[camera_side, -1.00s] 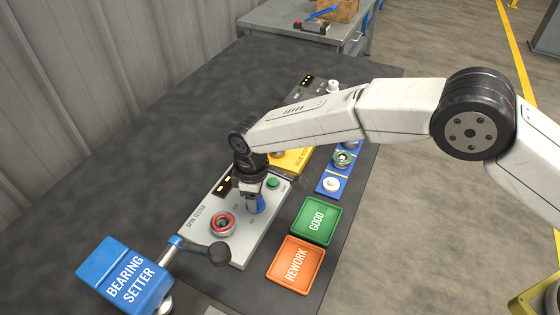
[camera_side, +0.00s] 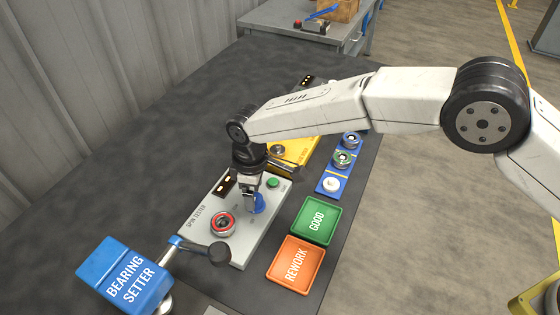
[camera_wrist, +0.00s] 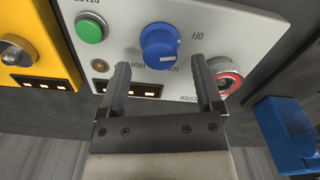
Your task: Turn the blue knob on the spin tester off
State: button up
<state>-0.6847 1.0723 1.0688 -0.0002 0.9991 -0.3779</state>
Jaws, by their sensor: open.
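The spin tester (camera_side: 205,245) is a light grey panel on the dark bench. Its blue knob (camera_side: 259,203) also shows in the wrist view (camera_wrist: 158,42), with OFF printed to its upper right and HIGH and LOW below it. The knob's white mark points down, close to the LOW label. My gripper (camera_side: 249,209) is low over the panel, just left of the knob in the side view. In the wrist view my gripper (camera_wrist: 160,66) is open and empty, its fingertips just short of the knob. Any contact is unclear.
A green button (camera_side: 273,183) and a red-ringed rotor stand (camera_side: 222,222) flank the knob. The yellow panel (camera_side: 295,152) lies behind, the blue bearing setter (camera_side: 125,275) in front. Green GOOD (camera_side: 329,237) and orange REWORK (camera_side: 272,274) trays sit to the right.

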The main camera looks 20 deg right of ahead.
aim_at(258, 196)
jog(key=shift+r, duration=2.7)
jog(key=shift+d, duration=0.1)
jog(key=shift+w+d+r, duration=0.1)
jog(key=shift+d, duration=0.15)
jog(key=s+d+r+m+t, duration=0.1)
jog(key=d+r+m, duration=0.15)
jog(key=d, duration=0.75)
jog(key=s+d+r+m, duration=0.1)
jog(key=d+m, duration=0.2)
jog(key=d, duration=0.8)
jog(key=s+d+m+t, duration=0.1)
jog(key=s+d+m, duration=0.5)
jog(key=s+d, duration=1)
jog(key=shift+s+f+m+t, duration=0.15)
jog(key=shift+f+m+t, duration=0.15)
jog(key=shift+m, duration=0.05)
